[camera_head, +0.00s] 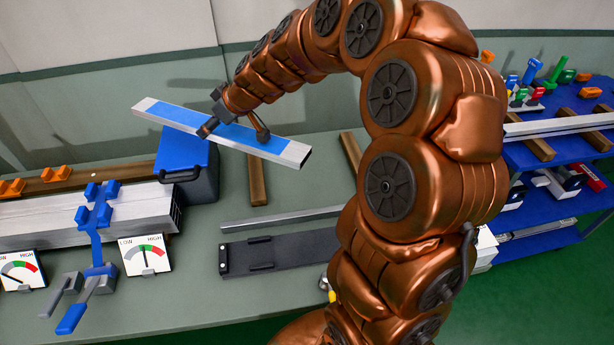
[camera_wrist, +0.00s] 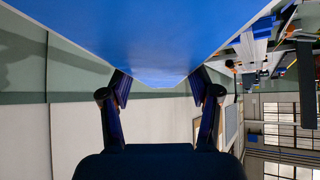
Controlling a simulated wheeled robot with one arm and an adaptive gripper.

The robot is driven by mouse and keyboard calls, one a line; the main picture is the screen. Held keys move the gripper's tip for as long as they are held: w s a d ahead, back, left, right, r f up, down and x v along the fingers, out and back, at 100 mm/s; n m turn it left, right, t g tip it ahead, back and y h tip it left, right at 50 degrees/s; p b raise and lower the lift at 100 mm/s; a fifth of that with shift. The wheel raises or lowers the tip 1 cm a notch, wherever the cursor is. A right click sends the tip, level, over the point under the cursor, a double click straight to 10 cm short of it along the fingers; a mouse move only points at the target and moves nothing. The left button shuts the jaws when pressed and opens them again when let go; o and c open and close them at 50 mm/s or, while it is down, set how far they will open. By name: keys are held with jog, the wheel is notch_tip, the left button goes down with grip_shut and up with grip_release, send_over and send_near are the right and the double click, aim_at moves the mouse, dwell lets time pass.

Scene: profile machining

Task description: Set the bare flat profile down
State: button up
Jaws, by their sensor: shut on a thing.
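A long silver flat profile (camera_head: 288,149) with a blue strip along its upper face is held in the air above the back of the bench. It slopes down to the right in the head view, and its right end shows a hollow opening. My gripper (camera_head: 233,131) is shut on it near its middle, one finger on each side. In the wrist view the profile's blue face (camera_wrist: 160,40) fills the top, between the fingertips of my gripper (camera_wrist: 160,88). The underside of the profile is hidden.
Two wooden bars (camera_head: 257,178) (camera_head: 350,150) lie on the green bench (camera_head: 200,290). A blue box (camera_head: 203,185) stands below the profile's left part in the picture. A thin metal bar (camera_head: 280,218) and a dark fixture plate (camera_head: 290,253) lie in front. A blue shelf cart (camera_head: 540,240) stands right.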

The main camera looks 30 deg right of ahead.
jog(key=s+d+f+n+g+y+b, duration=0.2)
jog(key=s+d+f+n+b, duration=0.1)
jog(key=s+d+f+b, duration=0.4)
jog(key=s+d+f+n+g+y+b, duration=0.1)
jog(key=s+d+f+n+g+b, duration=0.25)
jog(key=s+d, duration=0.55)
jog(key=shift+n+t+y, duration=0.3)
jog(key=shift+n+t, duration=0.05)
jog(key=shift+t, duration=0.3)
jog(key=s+f, duration=0.1)
jog(key=f, duration=0.1)
jog(key=d+f+b, duration=0.1)
jog(key=f, duration=0.1)
jog(key=s+d+f, duration=0.1)
jog(key=f, duration=0.1)
jog(key=shift+s+d+b, duration=0.1)
jog(key=shift+s+b, duration=0.2)
jog(key=shift+w+d+f+p, duration=0.85)
jog(key=shift+w+d+p, duration=0.15)
jog(key=shift+w, duration=1.4)
jog(key=shift+w+d+f+p, duration=0.9)
jog(key=shift+w+d, duration=0.15)
jog(key=shift+w, duration=1.35)
jog(key=shift+w+d+f+p, duration=0.8)
jog(key=shift+w+d+p, duration=0.2)
jog(key=shift+w, duration=1.4)
jog(key=shift+d, duration=0.1)
jog(key=shift+f+b, duration=0.6)
jog(key=shift+b, duration=0.7)
